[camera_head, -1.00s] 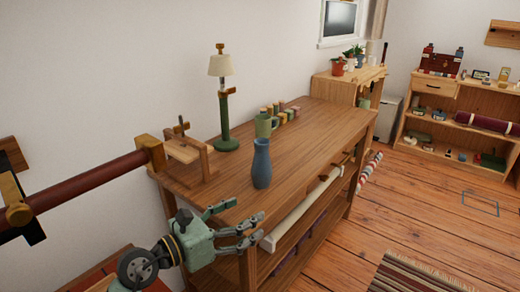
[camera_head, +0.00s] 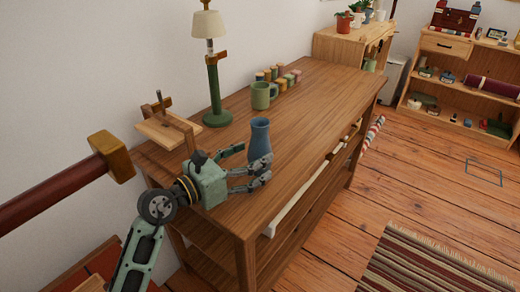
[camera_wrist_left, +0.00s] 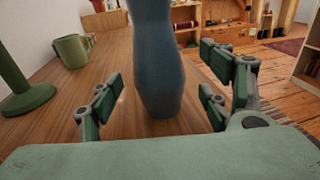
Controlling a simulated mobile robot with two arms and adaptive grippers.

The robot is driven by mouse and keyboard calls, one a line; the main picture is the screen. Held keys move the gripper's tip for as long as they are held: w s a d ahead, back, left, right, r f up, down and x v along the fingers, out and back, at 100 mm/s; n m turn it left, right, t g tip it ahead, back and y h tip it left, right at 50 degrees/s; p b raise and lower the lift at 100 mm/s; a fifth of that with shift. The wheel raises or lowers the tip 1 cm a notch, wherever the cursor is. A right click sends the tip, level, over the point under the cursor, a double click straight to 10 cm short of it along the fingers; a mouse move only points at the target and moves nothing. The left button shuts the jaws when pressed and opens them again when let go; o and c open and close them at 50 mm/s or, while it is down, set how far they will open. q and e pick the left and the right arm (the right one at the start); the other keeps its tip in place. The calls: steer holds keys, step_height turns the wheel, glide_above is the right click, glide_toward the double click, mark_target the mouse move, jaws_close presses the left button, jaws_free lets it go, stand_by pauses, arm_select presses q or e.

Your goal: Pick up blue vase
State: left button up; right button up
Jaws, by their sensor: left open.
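The blue vase (camera_head: 259,138) stands upright on the wooden table (camera_head: 310,110), near its front left part. My left gripper (camera_head: 253,166) is open at the vase, with its fingers reaching along the vase's sides. In the left wrist view the vase (camera_wrist_left: 155,65) stands between the open fingers, with a gap on each side; its top is cut off by the frame. In the head view the fingers hide the vase's lower part. My right gripper is not in view.
A green mug (camera_head: 262,96) and several small coloured jars (camera_head: 280,76) stand behind the vase. A green lamp (camera_head: 214,90) and a wooden stand (camera_head: 168,127) are at the table's left. The table's right part is clear. A striped rug (camera_head: 425,262) lies on the floor.

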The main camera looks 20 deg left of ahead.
mark_target(260, 152)
arm_select(q)
steer(key=x, duration=0.3)
steer(key=shift+w+d, duration=0.1)
steer(key=shift+w, duration=0.15)
steer(key=c, duration=1.5)
